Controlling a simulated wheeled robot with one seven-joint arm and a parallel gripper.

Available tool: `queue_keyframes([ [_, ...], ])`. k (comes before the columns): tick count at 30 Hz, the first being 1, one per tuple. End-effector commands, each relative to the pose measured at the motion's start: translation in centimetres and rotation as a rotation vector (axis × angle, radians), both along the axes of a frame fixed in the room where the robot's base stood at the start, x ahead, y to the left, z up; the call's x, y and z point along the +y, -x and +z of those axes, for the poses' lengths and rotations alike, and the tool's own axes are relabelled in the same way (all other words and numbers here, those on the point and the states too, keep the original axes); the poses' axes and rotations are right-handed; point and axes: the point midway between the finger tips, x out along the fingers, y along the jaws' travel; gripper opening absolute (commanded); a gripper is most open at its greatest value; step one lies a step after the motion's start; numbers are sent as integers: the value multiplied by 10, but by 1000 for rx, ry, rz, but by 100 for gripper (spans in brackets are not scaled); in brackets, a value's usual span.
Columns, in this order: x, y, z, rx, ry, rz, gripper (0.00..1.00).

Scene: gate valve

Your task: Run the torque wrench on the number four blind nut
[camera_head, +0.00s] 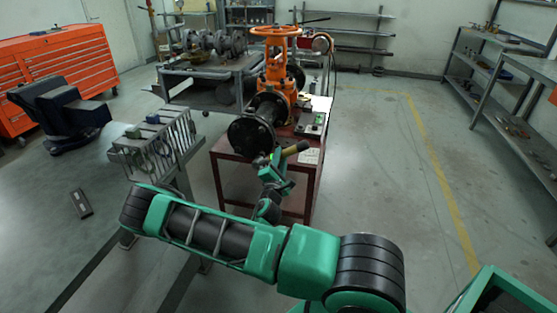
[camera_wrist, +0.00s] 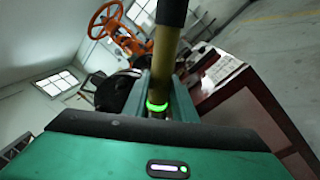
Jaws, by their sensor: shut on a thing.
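My gripper (camera_head: 272,164) is shut on the torque wrench (camera_head: 292,149), in front of the black flange (camera_head: 246,137) of the orange gate valve (camera_head: 277,72). The wrench has a brass-yellow body, a black end and a lit green ring. In the wrist view the wrench (camera_wrist: 165,58) stands up between the fingers of my gripper (camera_wrist: 160,95), its black end leaving at the top. The flange (camera_wrist: 117,92) is left of it there. The number four nut cannot be made out, and I cannot tell whether the wrench touches any nut.
The valve stands on a red table (camera_head: 228,178) with small items and a paper at its right. A grey rack (camera_head: 150,138) with hanging tools stands close on the left, beside a dark blue vise (camera_head: 65,115). The floor to the right is clear.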

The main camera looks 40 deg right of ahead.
Motion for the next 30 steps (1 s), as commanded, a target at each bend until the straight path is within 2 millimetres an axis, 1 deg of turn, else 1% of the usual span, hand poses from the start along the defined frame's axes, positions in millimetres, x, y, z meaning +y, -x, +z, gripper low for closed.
queue_keyframes([
  [17,-1,-1,2,-3,4,0,0],
  [30,-10,-8,2,-3,3,-1,0],
])
